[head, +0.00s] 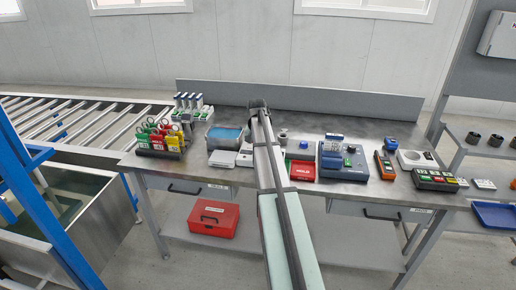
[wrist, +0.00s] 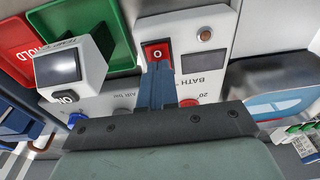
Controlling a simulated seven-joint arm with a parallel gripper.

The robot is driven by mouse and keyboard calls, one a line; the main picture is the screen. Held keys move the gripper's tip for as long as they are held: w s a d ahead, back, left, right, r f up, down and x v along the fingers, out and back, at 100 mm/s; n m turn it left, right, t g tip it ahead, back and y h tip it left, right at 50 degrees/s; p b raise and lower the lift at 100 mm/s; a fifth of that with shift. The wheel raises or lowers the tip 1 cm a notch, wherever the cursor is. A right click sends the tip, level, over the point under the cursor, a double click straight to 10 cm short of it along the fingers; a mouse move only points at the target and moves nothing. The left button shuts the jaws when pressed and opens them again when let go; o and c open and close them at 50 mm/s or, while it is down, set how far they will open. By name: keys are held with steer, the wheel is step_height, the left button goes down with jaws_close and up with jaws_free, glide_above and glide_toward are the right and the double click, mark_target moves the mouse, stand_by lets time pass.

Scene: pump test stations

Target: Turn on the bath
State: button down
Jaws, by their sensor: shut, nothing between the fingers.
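The bath's white control panel (wrist: 190,55), lettered BATH, fills the middle of the wrist view. It carries a red rocker switch (wrist: 156,54) marked O, a dull brownish lamp (wrist: 205,35) and a red round knob (wrist: 188,102) beside a "20" mark. My gripper (wrist: 158,68) is shut and empty, its fingertips at the lower edge of the switch; I cannot tell whether they touch. The bath (wrist: 285,97) with blue liquid lies to the right. In the head view the bath (head: 225,138) stands left of my arm, and my fingertips are hidden.
A white unit with a dark screen (wrist: 60,66) and a black ON rocker stands left of the panel, near green (wrist: 105,25) and red (wrist: 18,45) trays. On the bench, a tag rack (head: 163,140) stands left and a blue device (head: 343,160) right.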

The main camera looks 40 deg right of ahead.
step_height(320, 180, up, 14)
steer(key=s+a, duration=0.1)
steer(key=shift+s+a, duration=0.15)
stand_by(0.6)
steer(key=shift+w+d+f, duration=0.1)
steer(key=shift+w+d, duration=0.3)
steer(key=shift+d, duration=0.05)
steer(key=f, duration=0.4)
steer(key=w+d+f, duration=0.1)
steer(key=f, duration=0.9)
steer(key=shift+w+d, duration=0.2)
